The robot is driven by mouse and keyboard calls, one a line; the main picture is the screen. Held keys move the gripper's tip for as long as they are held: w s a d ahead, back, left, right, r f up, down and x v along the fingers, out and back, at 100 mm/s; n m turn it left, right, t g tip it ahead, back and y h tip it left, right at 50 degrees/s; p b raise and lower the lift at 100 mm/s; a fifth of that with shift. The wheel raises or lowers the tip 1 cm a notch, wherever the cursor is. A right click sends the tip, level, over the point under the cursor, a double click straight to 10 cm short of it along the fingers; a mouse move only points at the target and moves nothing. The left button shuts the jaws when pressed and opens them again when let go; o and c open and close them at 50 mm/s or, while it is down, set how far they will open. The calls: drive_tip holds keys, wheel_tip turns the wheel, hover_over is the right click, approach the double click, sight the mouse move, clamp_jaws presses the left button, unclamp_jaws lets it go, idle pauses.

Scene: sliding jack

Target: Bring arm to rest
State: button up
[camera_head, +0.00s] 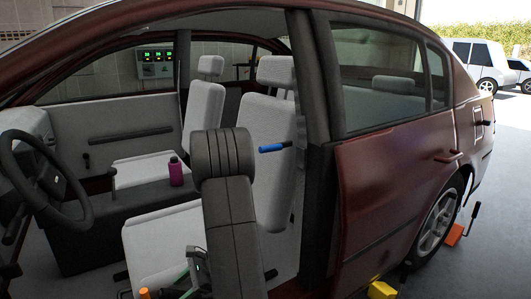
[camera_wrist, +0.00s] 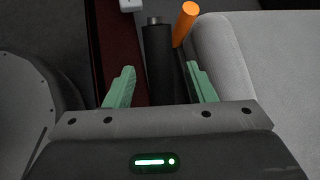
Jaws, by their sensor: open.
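My dark grey arm reaches through the open front doorway of the dark red car (camera_head: 390,195), over the light grey front seat (camera_head: 265,125). My gripper (camera_wrist: 163,76) is open, its two green fingers spread apart in the wrist view. It also shows low in the head view (camera_head: 195,268), partly hidden by my arm. A black upright post (camera_wrist: 158,55) stands in line with the gap between the fingers, and I cannot tell its depth. An orange rod (camera_wrist: 185,24) leans just right of it, beside the seat (camera_wrist: 240,60).
The steering wheel (camera_head: 45,180) is at left. A magenta bottle (camera_head: 176,172) stands inside the car. A blue-handled object (camera_head: 274,148) is right of my arm. A yellow block (camera_head: 381,290) and an orange jack (camera_head: 454,235) are on the floor, the jack near the rear wheel (camera_head: 436,222).

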drive_tip(key=s+a+f+h+b, duration=0.1)
drive_tip(key=a+f, duration=0.3)
drive_tip(key=f, duration=0.1)
drive_tip(key=shift+s+a+f+t+b, duration=0.15)
drive_tip(key=shift+s+f+t+b, duration=0.15)
drive_tip(key=shift+s+t+b, duration=0.1)
